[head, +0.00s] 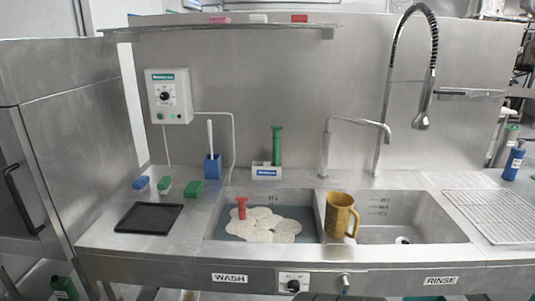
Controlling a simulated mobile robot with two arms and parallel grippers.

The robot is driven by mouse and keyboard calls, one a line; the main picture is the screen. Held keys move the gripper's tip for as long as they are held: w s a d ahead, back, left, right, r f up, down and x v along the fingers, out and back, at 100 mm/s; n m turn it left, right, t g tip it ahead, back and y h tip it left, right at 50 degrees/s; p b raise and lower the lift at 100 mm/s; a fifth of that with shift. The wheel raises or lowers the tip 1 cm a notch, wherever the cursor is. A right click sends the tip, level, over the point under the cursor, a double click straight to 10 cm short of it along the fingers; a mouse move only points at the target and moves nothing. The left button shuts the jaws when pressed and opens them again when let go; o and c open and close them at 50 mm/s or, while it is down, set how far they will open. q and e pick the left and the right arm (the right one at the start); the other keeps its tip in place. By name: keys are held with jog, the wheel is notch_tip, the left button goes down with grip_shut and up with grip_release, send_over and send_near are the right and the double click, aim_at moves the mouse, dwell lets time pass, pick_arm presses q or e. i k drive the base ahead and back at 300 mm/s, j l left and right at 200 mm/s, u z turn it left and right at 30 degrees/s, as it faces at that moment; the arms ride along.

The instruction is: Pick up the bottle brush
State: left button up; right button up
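Two upright handled tools stand at the back of the steel counter, and I cannot tell for sure which is the bottle brush. One is a green-handled tool (277,145) in a white holder (266,172) with a blue label, behind the wash sink. The other has a thin white handle (210,135) and stands in a blue holder (212,167) to its left. The lower ends of both are hidden in their holders. A red tool (241,207) stands up in the wash sink. Neither gripper shows in the head view.
The wash sink (213,225) holds pale foam. A tan mug (340,215) stands at the divider beside the rinse sink (440,215). A black tray (149,218) and small blue and green items (193,188) lie left. A faucet (325,150) rises behind the sinks.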

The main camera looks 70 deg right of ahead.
aim_at(209, 123)
jog(key=z, duration=1.8)
